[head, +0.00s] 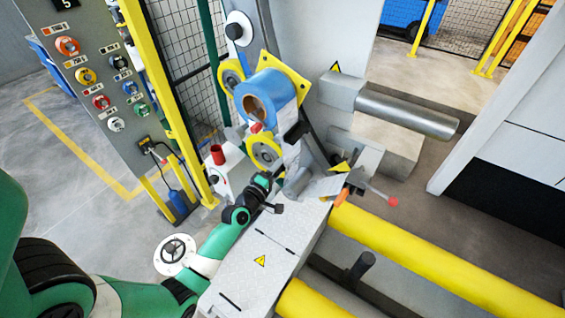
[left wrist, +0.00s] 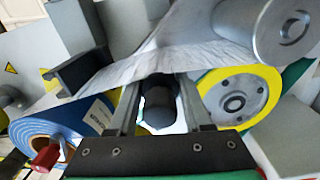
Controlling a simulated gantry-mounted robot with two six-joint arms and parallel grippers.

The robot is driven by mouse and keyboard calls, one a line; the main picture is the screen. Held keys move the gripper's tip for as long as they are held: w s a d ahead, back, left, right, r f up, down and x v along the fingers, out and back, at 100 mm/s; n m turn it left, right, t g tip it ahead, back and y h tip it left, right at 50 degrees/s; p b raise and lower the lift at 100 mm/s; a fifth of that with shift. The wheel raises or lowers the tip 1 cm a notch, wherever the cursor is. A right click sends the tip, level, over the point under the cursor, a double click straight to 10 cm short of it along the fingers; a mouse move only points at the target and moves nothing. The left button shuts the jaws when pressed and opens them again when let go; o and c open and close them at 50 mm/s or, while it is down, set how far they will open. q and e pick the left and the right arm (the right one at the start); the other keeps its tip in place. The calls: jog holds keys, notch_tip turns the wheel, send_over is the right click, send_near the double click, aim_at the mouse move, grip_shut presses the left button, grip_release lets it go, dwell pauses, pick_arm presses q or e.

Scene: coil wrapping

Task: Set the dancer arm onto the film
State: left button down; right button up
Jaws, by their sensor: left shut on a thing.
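The film roll (head: 268,97) is blue with a brown core, mounted upright on the machine in the head view. Pale film (head: 292,155) hangs below it, and in the left wrist view a wrinkled translucent sheet of film (left wrist: 150,62) crosses above my fingers. My left gripper (head: 266,182) is beside the lower yellow-rimmed roller (head: 262,152). Its fingers are shut on a dark cylindrical piece (left wrist: 158,104), apparently the dancer arm's grip; the rest of the arm is mostly hidden. I cannot tell whether the dancer touches the film. My right gripper is not in view.
A control panel (head: 95,75) with coloured knobs stands at the left. A grey mandrel (head: 405,112) sticks out to the right. A lever with a red ball (head: 391,202) and yellow rails (head: 420,262) lie right of my left arm. A red cap (head: 217,153) stands close by.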

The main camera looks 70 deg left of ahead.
pick_arm(q)
jog(key=shift+s+a+r+n+p, duration=0.1)
jog(key=shift+r+n+p, duration=0.55)
jog(key=shift+n, duration=0.25)
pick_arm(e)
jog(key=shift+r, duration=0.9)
pick_arm(q)
jog(key=shift+r, duration=0.1)
jog(key=c, duration=0.6)
grip_release()
jog(key=b+v, duration=0.1)
jog(key=v, duration=1)
jog(key=shift+s, duration=0.2)
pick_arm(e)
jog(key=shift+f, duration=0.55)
